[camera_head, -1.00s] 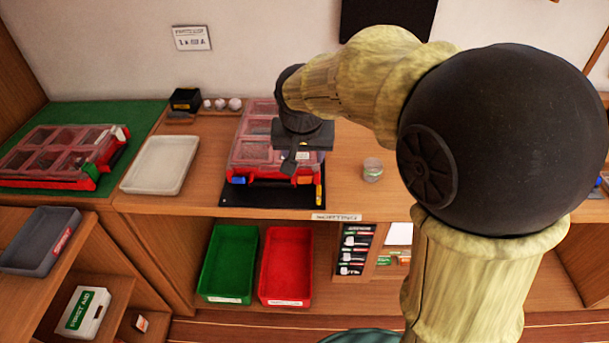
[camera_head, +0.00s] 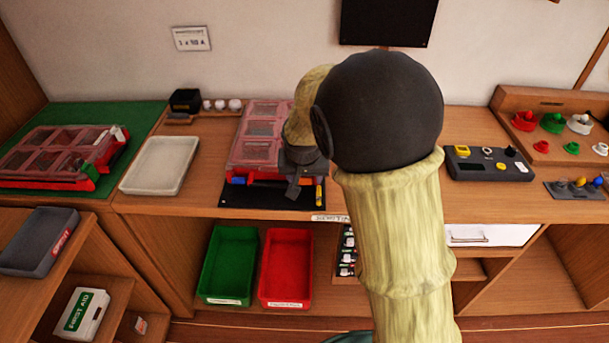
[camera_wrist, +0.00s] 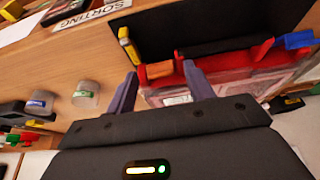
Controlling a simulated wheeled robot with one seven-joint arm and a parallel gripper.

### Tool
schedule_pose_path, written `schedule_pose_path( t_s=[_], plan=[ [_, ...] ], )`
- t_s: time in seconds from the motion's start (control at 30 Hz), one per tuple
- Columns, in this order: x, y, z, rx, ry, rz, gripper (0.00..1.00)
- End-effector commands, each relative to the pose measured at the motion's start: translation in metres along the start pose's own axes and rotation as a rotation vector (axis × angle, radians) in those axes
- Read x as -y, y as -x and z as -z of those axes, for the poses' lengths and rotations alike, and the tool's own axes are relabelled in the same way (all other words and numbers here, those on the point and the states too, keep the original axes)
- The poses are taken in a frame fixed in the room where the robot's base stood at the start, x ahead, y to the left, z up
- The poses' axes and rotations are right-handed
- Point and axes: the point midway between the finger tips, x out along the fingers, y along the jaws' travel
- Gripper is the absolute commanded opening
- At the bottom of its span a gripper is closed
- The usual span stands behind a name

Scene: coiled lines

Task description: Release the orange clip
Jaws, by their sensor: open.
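The orange clip (camera_wrist: 160,69) is on the front edge of the red case (camera_wrist: 230,68), near one end, in the wrist view. My gripper (camera_wrist: 160,78) is open, with one finger on each side of the clip. I cannot tell whether the fingers touch it, or whether the clip is fastened. The blue clip (camera_wrist: 298,40) is at the other end of that edge.
The case lies on a black mat (camera_head: 240,197) with a yellow stick (camera_wrist: 128,42) beside the clip. Two small clear jars (camera_wrist: 86,94) stand on the bench. A white tray (camera_head: 160,165) is to the left. Green (camera_head: 229,262) and red bins (camera_head: 287,265) sit below.

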Motion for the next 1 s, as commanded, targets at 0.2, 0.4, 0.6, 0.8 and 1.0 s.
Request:
schedule_pose_path(
  t_s=[0.2,0.4,0.6,0.8,1.0],
  plan=[
    [0.0,0.0004,0.0,0.0,0.0,0.0,0.23],
    [0.0,0.0,-0.0004,-0.002,0.001,0.0,0.08],
    [0.0003,-0.0034,-0.0048,-0.047,0.003,-0.003,0.08],
    [-0.0001,-0.0026,-0.007,-0.095,0.002,-0.001,0.08],
    [-0.0001,-0.0013,-0.0063,-0.098,0.0,0.0,0.08]
  ],
)
